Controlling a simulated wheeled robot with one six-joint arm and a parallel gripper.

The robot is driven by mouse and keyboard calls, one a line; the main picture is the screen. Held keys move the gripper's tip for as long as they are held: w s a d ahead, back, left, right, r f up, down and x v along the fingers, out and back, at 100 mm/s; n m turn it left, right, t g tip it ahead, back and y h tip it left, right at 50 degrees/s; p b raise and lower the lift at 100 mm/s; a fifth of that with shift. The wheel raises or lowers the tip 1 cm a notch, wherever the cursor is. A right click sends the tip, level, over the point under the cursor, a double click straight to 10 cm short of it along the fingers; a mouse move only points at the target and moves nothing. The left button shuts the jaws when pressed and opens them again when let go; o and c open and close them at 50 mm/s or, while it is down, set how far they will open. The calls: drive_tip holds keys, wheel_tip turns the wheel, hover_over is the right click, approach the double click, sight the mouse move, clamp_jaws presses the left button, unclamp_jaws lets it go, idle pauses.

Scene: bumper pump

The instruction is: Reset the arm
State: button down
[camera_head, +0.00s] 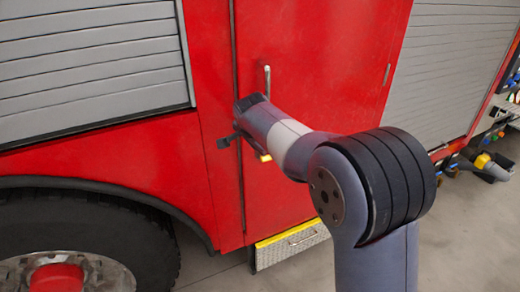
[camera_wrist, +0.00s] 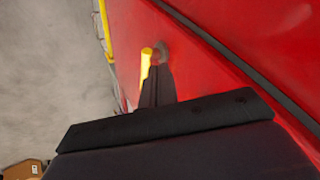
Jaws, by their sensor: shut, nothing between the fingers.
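My arm reaches from the lower right toward a red fire truck's door (camera_head: 330,60) in the head view. My gripper (camera_head: 224,142) is at the door's left edge, its fingers pointing left along the red panel. In the wrist view my gripper (camera_wrist: 157,88) is shut, with nothing between the fingers. A yellow bar (camera_wrist: 146,62) shows just beyond the fingertips, beside a dark round mount on the red surface; I cannot tell whether they touch. In the head view a small yellow part (camera_head: 263,157) shows just under my forearm.
A vertical metal handle (camera_head: 267,80) is on the door above my wrist. A yellow-edged step (camera_head: 290,243) lies below the door, and a large wheel (camera_head: 85,245) is at lower left. Grey shutters flank the door. Concrete floor (camera_head: 470,230) is open at right.

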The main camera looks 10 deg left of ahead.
drive_tip(key=v, duration=0.6)
drive_tip(key=shift+s+a+b, duration=0.2)
drive_tip(key=shift+a+b, duration=0.2)
drive_tip(key=shift+w+f, duration=0.1)
drive_tip(key=shift+f, duration=0.05)
